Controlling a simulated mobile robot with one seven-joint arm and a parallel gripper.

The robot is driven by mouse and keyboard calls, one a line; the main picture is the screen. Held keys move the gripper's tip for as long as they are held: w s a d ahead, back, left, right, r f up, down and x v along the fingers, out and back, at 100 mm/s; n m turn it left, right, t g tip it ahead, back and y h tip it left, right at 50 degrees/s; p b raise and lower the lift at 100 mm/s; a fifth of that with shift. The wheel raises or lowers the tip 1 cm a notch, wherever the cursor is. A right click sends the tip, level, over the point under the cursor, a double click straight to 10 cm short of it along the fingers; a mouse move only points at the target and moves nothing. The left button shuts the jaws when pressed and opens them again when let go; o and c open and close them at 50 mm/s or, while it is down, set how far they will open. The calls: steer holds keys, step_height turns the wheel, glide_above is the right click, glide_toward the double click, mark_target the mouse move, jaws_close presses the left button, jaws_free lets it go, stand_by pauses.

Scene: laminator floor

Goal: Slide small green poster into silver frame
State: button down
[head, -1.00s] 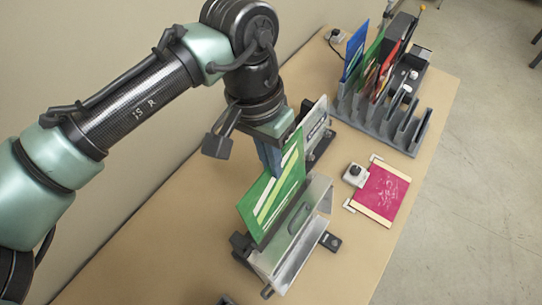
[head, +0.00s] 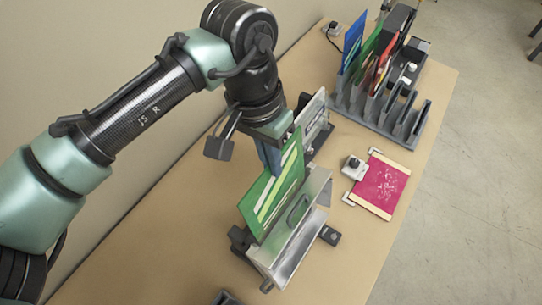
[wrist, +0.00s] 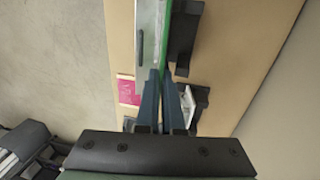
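The green poster (head: 272,198), with white and yellow diagonal stripes, stands on edge at the silver frame (head: 302,222). Its lower edge is hidden behind the frame's near wall, so I cannot tell how deep it sits. My gripper (head: 270,158) points down and is shut on the poster's upper far end. In the wrist view the green poster (wrist: 167,42) is a thin edge running to between the fingertips (wrist: 161,82), beside the silver frame (wrist: 148,38).
A grey slotted rack (head: 385,120) with blue, green and red posters stands at the far end. A second upright panel (head: 314,118) is just beyond my gripper. A pink board (head: 382,186) lies at right by a small grey device (head: 353,167). The near table is mostly clear.

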mark_target(280, 191)
steer(key=shift+s+d+f+b, duration=0.25)
steer(key=shift+f+b, duration=0.7)
steer(key=shift+f, duration=0.75)
steer(key=shift+s+d+f+b, duration=0.1)
steer(key=shift+d+f+b, duration=0.15)
steer(key=shift+f+b, duration=1.05)
steer(key=shift+s+d+f+b, duration=0.25)
steer(key=shift+f+b, duration=0.3)
steer(key=shift+f, duration=1.5)
steer(key=c, duration=1)
jaws_free()
